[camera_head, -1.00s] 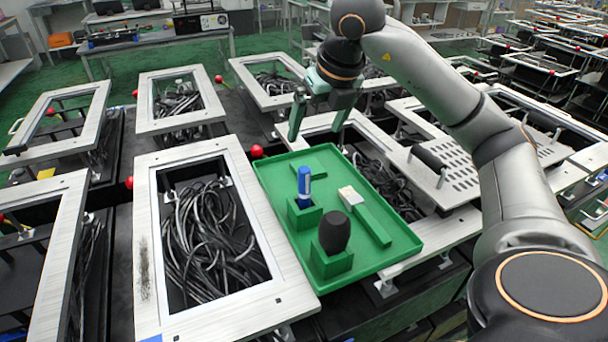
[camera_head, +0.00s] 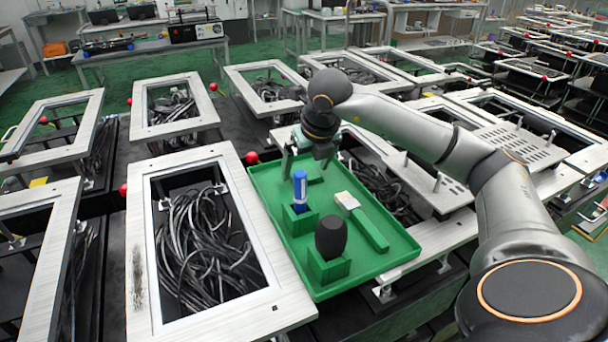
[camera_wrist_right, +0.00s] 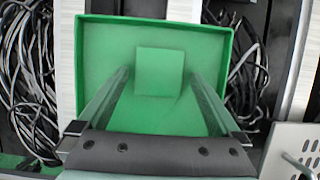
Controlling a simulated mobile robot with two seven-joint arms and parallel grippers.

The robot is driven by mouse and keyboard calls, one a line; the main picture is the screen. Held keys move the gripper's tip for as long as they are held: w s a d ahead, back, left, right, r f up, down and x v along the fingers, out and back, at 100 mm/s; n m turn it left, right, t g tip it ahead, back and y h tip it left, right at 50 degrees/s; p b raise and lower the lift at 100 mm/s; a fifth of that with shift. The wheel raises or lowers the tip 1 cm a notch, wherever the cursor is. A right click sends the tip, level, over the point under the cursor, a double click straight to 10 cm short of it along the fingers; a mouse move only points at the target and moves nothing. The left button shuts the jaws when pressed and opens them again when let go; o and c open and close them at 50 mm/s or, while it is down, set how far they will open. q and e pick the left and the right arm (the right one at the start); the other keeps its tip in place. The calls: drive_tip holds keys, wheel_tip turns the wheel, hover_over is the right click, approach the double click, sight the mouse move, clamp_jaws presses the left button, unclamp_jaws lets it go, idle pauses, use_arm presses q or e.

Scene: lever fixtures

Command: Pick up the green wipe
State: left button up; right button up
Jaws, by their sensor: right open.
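The green wipe (camera_head: 314,178) is a flat green piece at the far end of the green tray (camera_head: 262,187), partly hidden by my right gripper (camera_head: 306,164) in the head view. In the right wrist view, the wipe (camera_wrist_right: 160,72) is a small square lying on the tray floor (camera_wrist_right: 110,40). My right gripper (camera_wrist_right: 160,76) is open and empty, with one finger on each side of the wipe in that picture. The exact height of the fingertips above the tray is hard to tell. My left gripper is in neither view.
On the tray, a blue bottle (camera_head: 300,188) and a black rounded object (camera_head: 331,236) stand in green holders. A green-handled brush (camera_head: 366,227) lies beside them. Metal frames with dark cables (camera_head: 205,245) surround the tray.

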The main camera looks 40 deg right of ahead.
drive_tip(key=shift+w+f, duration=0.1)
drive_tip(key=shift+f, duration=0.1)
drive_tip(key=c, duration=1.2)
